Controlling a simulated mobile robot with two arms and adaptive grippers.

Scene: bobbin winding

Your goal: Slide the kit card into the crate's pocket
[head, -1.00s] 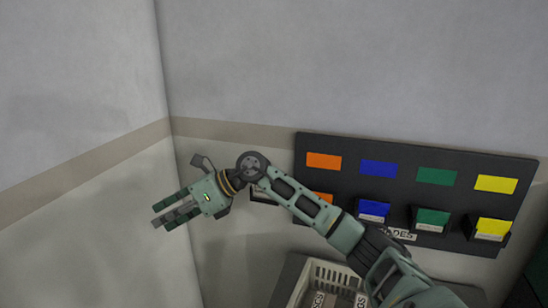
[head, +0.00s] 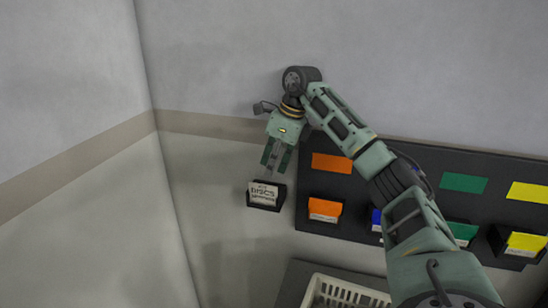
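A white card with black print (head: 263,194) stands in a small black holder (head: 281,202) on the wall, left of the dark panel. Its print is too small to read surely; it may be the kit card. My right gripper (head: 275,170) points down just above the card's top edge. Its two fingers are parted, with a gap between them and nothing seen held. Whether the tips touch the card I cannot tell. The pale slotted crate (head: 347,291) shows only in part at the bottom edge; its pocket is not seen. My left gripper is out of view.
A dark wall panel (head: 380,170) carries coloured labels and bins with cards, including an orange bin (head: 324,207) and a yellow bin (head: 524,241). My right arm covers part of it. A dark surface (head: 296,285) lies under the crate. The left wall is bare.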

